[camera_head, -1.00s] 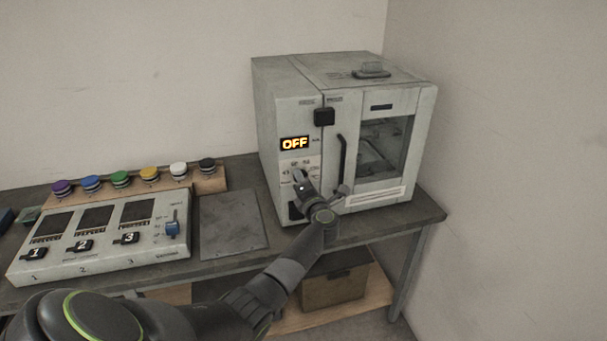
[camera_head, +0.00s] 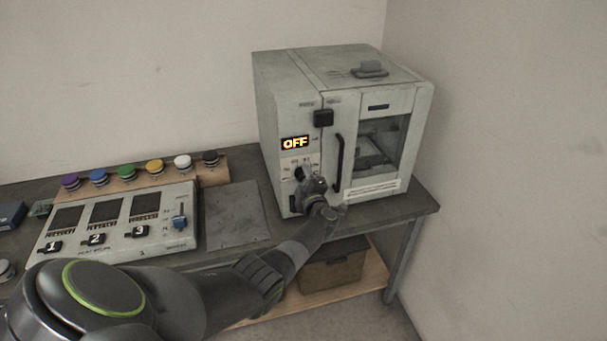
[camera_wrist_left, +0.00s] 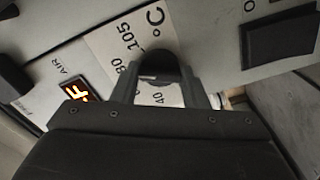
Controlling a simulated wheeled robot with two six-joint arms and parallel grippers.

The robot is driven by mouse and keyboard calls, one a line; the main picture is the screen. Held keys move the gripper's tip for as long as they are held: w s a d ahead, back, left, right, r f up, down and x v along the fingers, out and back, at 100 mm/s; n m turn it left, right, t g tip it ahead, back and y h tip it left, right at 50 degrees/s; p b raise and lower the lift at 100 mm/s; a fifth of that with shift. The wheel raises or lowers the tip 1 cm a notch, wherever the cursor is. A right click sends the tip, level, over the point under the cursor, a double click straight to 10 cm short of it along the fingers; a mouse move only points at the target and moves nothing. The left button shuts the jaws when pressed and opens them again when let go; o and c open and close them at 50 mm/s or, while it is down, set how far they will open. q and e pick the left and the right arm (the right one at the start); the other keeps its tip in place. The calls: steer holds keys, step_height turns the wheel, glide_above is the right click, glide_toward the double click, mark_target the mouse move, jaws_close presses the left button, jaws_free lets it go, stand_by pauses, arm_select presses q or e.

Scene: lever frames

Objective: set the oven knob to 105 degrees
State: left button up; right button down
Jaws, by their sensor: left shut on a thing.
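The oven (camera_head: 285,105) is a grey-white box at the back right of the bench. Its display (camera_head: 295,143) reads OFF in the head view and shows partly in the left wrist view (camera_wrist_left: 74,94). My left gripper (camera_head: 303,176) is at the front panel below the display. In the left wrist view its fingers (camera_wrist_left: 165,90) are shut on the dark round oven knob (camera_wrist_left: 160,66). Scale marks such as 105, 80 and 40 and a °C sign show around the knob. The knob's pointer is hidden or cannot be made out. My right gripper is not in view.
A black door handle (camera_head: 339,163) stands just right of my left gripper, with a black block (camera_head: 323,118) above. A control box (camera_head: 120,225) with a blue lever (camera_head: 179,221) and several coloured buttons are at the left. A flat metal plate (camera_head: 236,215) lies between.

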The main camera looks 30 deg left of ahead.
arm_select(q)
steer(key=m+p, duration=0.1)
steer(key=m, duration=0.3)
steer(key=shift+p, duration=0.4)
steer(key=shift+m+p, duration=0.5)
steer(key=shift+m, duration=1.4)
steer(key=shift+f+m, duration=0.1)
steer(key=shift+m, duration=0.2)
steer(key=o, duration=1)
steer(key=shift+s+d+p, duration=0.3)
steer(key=shift+d+p, duration=0.15)
steer(key=p+v, duration=0.2)
steer(key=v, duration=1.4)
steer(key=shift+s+d, duration=0.1)
steer(key=shift+d, duration=0.1)
